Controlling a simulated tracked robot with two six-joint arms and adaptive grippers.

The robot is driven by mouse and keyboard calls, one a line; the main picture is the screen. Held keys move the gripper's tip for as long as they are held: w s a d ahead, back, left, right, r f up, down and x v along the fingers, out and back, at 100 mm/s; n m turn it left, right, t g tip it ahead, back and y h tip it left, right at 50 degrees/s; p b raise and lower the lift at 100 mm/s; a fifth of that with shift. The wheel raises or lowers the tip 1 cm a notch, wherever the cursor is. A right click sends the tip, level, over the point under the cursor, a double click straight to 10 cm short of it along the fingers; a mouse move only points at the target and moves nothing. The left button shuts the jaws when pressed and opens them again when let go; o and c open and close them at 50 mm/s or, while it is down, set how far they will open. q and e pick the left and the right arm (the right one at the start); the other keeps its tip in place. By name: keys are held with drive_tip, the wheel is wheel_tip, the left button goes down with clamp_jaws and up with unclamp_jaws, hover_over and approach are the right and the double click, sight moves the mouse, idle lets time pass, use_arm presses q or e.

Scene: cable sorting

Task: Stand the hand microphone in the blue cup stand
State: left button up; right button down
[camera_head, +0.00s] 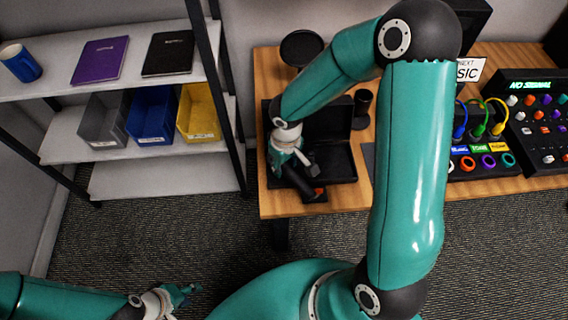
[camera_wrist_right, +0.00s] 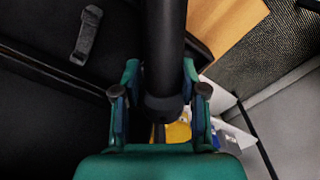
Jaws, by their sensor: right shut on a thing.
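The hand microphone (camera_wrist_right: 165,45) is a dark cylinder in the right wrist view, running up out of the picture from between the fingers. My right gripper (camera_wrist_right: 160,95) is shut on it, with a green finger on each side. In the head view my right gripper (camera_head: 290,157) is over the open black case at the table's left end, and the arm partly covers the case. A blue cup (camera_head: 20,63), which looks like the cup stand, is on the top shelf at far left. My left gripper (camera_head: 172,297) is low at bottom left, apart from both; its finger opening is unclear.
The shelf unit (camera_head: 60,88) also holds a purple book (camera_head: 100,61), a black book (camera_head: 168,53) and grey, blue and yellow bins. The wooden table (camera_head: 345,197) carries the black case (camera_head: 340,165), a small black stand (camera_head: 362,100) and cable panels. Floor separates shelf and table.

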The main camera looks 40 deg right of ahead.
sight(286, 164)
drive_tip(key=shift+f+b, duration=0.35)
drive_tip(key=shift+b, duration=0.05)
drive_tip(key=c, duration=0.6)
unclamp_jaws()
drive_tip(key=shift+c, duration=0.2)
drive_tip(key=shift+r+p, duration=0.4)
drive_tip(key=shift+p, duration=0.05)
drive_tip(key=shift+w+r, duration=0.1)
drive_tip(key=shift+r, duration=0.25)
wheel_tip(286, 164, up, 11)
drive_tip(key=p, duration=0.1)
drive_tip(key=shift+s, duration=0.3)
drive_tip(key=shift+r, duration=0.1)
